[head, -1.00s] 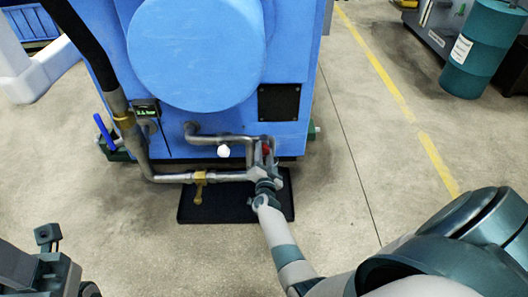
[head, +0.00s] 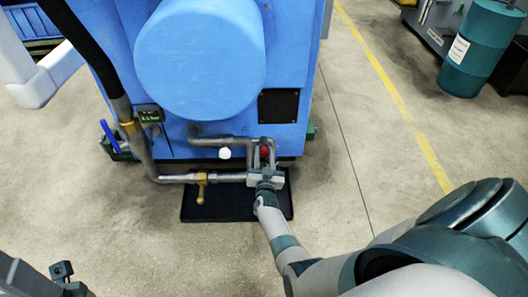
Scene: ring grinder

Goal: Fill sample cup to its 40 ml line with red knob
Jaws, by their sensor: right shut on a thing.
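The red knob (head: 265,151) shows between the fingers of my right gripper (head: 263,150), low on the front of the blue machine. The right gripper is shut on it. A white knob (head: 224,153) sits on the pipework just left of it. A brass valve (head: 201,187) hangs from the lower pipe above a black mat (head: 213,213). My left gripper (head: 62,272) is at the lower left edge, away from the machine; its jaws are not clear. I cannot make out a sample cup.
A teal drum (head: 475,55) is far right. The floor (head: 370,120) to the right is clear.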

